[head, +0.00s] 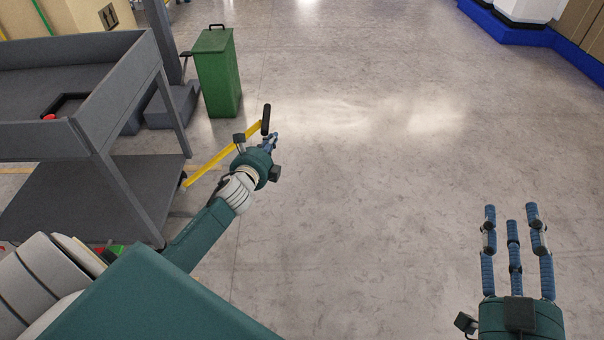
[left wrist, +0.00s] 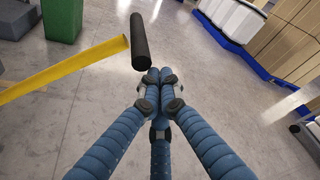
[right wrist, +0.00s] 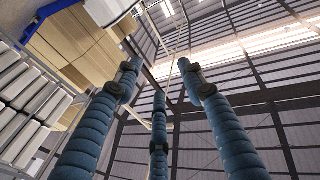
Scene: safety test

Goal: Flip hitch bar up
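The hitch bar (head: 222,157) is a yellow bar running from the low end of the grey cart (head: 120,190) out over the floor. It has a black cross handle (head: 266,119) at its far end. My left gripper (head: 271,142) is at the handle. In the left wrist view, the handle (left wrist: 139,42) lies just beyond the blue fingertips (left wrist: 154,76), and the yellow bar (left wrist: 65,70) comes in from the left. The left fingers are drawn together with no handle visible between them; contact is unclear. My right gripper (head: 515,212) is open and empty, fingers spread.
A green bin (head: 217,72) stands behind the bar, beside the cart. A black tray with a red item (head: 49,117) is on the cart's top. Blue-edged racking (head: 540,32) is at the far right. The middle floor is clear.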

